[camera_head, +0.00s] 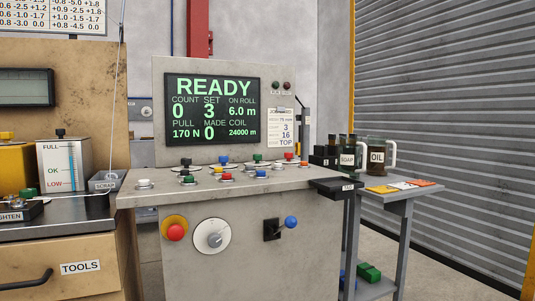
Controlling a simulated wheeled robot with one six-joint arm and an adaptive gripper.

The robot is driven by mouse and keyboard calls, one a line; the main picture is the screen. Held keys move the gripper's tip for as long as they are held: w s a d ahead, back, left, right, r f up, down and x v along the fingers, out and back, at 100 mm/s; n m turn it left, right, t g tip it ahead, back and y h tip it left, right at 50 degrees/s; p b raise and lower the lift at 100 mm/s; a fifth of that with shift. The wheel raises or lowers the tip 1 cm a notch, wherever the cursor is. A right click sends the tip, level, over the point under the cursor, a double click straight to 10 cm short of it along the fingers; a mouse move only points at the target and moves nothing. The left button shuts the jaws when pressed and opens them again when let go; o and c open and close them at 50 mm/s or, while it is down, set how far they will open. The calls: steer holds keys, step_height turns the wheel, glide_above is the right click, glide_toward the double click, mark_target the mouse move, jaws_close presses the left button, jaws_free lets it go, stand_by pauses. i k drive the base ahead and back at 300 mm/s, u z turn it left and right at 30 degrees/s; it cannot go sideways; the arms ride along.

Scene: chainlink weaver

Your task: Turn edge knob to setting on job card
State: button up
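The job card (281,128) is a small white sheet on the right of the console's upright panel. I can read 75 mm, 3, 16 and TOP on it; the row labels are too small to read. A round grey knob (214,239) on a white dial sits on the console's front face. Its markings are too small to read, and I cannot tell whether it is the edge knob or what it is set to. Several coloured buttons and small knobs (225,178) stand on the sloped top; their labels are unreadable. My gripper is not in view.
The screen (212,108) reads READY, set 3, made 0. A red button (175,232) and a blue-balled lever (290,222) flank the dial. A black ledge (337,187) juts out at right, before a side table (392,195) with soap and oil jugs. A tool bench (60,240) stands at left.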

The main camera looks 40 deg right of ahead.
mark_target(256, 158)
steer(key=k, duration=1.25)
steer(key=z, duration=0.8)
steer(key=i, duration=1)
steer(key=u, duration=0.1)
